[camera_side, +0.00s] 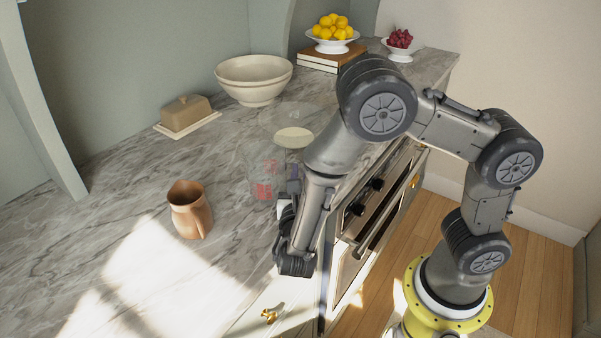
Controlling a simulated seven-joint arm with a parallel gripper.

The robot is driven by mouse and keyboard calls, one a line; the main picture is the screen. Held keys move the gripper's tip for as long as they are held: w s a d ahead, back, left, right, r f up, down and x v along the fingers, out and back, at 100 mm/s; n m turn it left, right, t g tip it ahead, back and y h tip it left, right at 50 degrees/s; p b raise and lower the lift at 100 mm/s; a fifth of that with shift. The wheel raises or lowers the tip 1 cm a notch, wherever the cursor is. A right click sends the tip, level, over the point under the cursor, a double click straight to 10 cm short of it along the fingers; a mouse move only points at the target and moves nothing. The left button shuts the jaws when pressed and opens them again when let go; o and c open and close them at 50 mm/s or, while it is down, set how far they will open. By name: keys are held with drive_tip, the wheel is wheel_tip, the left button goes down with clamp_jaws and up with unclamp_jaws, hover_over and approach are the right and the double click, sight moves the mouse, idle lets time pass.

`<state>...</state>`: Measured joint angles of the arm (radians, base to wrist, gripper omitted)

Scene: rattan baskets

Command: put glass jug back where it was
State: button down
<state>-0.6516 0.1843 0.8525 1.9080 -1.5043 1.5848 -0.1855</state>
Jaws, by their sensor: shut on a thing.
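The clear glass jug (264,181) with red markings is by the counter's front edge, in the middle of the view. My gripper (287,203) is at its right side and is shut on it. My arm hides the handle side and most of the fingers. The jug looks upright. I cannot tell whether its base touches the counter.
A clear vessel with a pale disc (294,137) is just behind the jug. A copper pitcher (190,210) stands to the left. Stacked cream bowls (253,80), a butter dish (186,114) and fruit stands are farther back. The marble counter (110,190) is clear at left.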

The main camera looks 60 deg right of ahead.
drive_tip(key=shift+f, duration=0.1)
drive_tip(key=c, duration=0.9)
unclamp_jaws()
